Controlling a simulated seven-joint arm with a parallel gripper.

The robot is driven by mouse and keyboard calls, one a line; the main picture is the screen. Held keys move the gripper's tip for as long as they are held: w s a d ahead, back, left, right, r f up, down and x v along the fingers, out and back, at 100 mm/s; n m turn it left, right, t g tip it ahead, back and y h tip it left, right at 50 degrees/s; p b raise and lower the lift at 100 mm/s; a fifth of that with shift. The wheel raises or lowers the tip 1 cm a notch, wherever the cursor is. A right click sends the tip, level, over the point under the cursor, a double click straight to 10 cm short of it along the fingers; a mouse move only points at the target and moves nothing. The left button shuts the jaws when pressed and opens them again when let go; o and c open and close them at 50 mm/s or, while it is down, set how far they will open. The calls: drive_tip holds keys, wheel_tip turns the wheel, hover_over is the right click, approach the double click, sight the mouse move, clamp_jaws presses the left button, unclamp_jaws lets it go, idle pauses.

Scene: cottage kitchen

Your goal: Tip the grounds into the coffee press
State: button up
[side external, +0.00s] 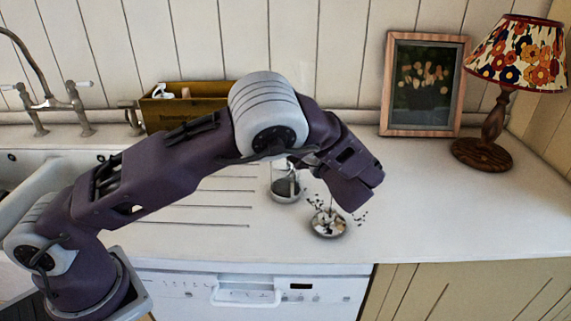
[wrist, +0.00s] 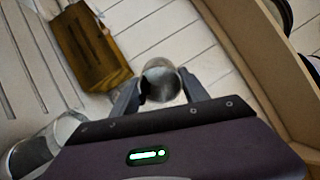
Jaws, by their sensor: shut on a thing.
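In the wrist view my gripper (wrist: 160,90) is shut on a small round metallic cup (wrist: 161,74), seen between the two fingers. The coffee press (side external: 286,186), a clear glass vessel with a grey lower part, stands upright on the counter left of my wrist. Its glass also shows at the lower left of the wrist view (wrist: 35,150), apart from the held cup. I cannot see whether grounds are in the cup or the press.
A yellow-brown box (side external: 190,105), a framed picture (side external: 425,85) and a lamp (side external: 484,150) stand along the wall.

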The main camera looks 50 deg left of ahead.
drive_tip(key=shift+d+r+y, duration=0.1)
drive_tip(key=shift+r+y, duration=0.2)
idle(0.5)
drive_tip(key=f+h, duration=0.1)
drive_tip(key=a+f+h, duration=0.1)
drive_tip(key=f+h, duration=0.1)
drive_tip(key=f+g+h, duration=0.1)
drive_tip(key=f, duration=0.1)
drive_tip(key=shift+a+n+h, duration=0.25)
drive_tip(key=shift+n+h, duration=0.15)
clamp_jaws()
drive_tip(key=a+h, duration=0.1)
drive_tip(key=h, duration=0.2)
drive_tip(key=a+g+h+b, duration=0.1)
drive_tip(key=h, duration=0.2)
drive_tip(key=g+h, duration=0.1)
drive_tip(key=h, duration=0.1)
drive_tip(key=shift+w+a+r+n+h+b, duration=0.25)
drive_tip(key=shift+w+a+n+h+b, duration=0.05)
drive_tip(key=shift+a+n+h+b, duration=0.1)
drive_tip(key=w+a+f+g+h+b, duration=0.1)
drive_tip(key=a+f+h+b, duration=0.1)
drive_tip(key=a+f+h, duration=0.3)
drive_tip(key=shift+w+a+g+h, duration=0.15)
drive_tip(key=shift+a+g+h, duration=0.25)
drive_tip(key=shift+a+h, duration=0.65)
